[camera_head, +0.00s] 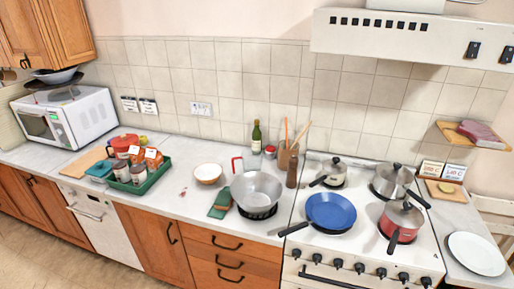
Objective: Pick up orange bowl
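A small bowl (208,174) with a pale inside and an orange-brown outer wall stands upright on the grey counter. It is left of a large metal pan and right of a green tray, apart from both. It looks empty. It is the closest match to an orange bowl in view. Neither of my grippers shows in the head view.
Close by are the metal pan (257,188), a green cloth-like item (221,203) and the green tray (156,178) with jars and cartons. A bottle (256,137) stands behind. The stove with a blue frying pan (331,211) is right. Counter before the bowl is mostly clear.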

